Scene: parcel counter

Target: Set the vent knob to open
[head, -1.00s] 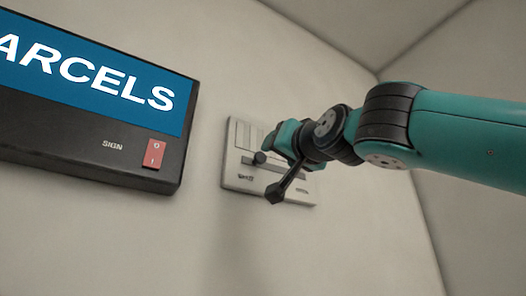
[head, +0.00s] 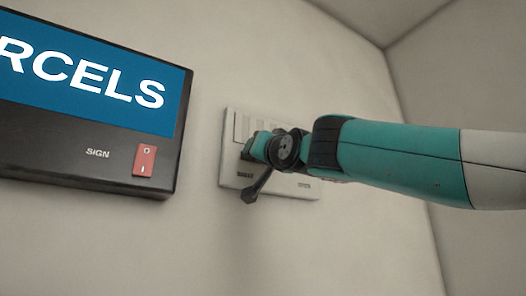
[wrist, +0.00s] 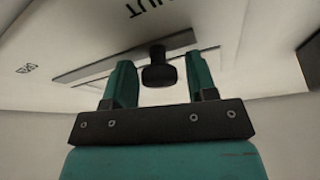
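The vent panel (head: 232,178) is a pale plate on the wall, with a slatted grille and a slot below it. In the wrist view the panel shows upside down, and its slot (wrist: 90,69) runs sideways. The dark vent knob (wrist: 157,72) sits in the slot near the end by the SHUT label (wrist: 150,8), away from the OPEN label (wrist: 27,68). My gripper (wrist: 160,68) is open, with one teal finger on each side of the knob and gaps between. In the head view my gripper (head: 250,148) covers the knob.
A black sign box (head: 60,150) with a blue PARCELS face and a red rocker switch (head: 144,160) is on the wall left of the panel. Bare wall (head: 210,250) lies below, and a room corner is to the right.

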